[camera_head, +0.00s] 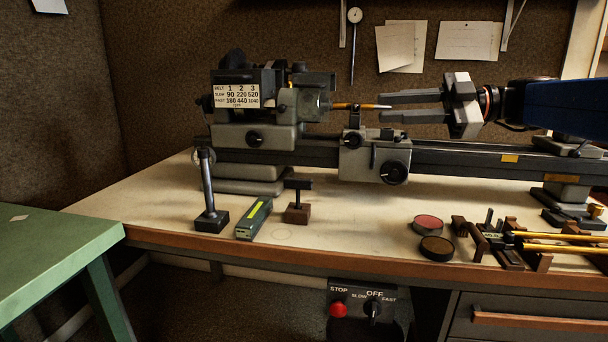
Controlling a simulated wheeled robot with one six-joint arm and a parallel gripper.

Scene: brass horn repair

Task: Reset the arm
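My gripper (384,106) comes in from the right with its two long grey fingers pointing left. The fingers are apart, with a clear gap between them. A thin brass rod (355,106) sticks out to the right from the lathe chuck (313,103). In this view the rod's right tip lies in the gap between my fingertips, and neither finger seems to touch it. My blue arm (560,107) reaches in from the right edge, above the lathe bed.
The lathe (255,137) stands along the bench (330,225), with a carriage (375,155) below the rod. A green table (55,245) is at left.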

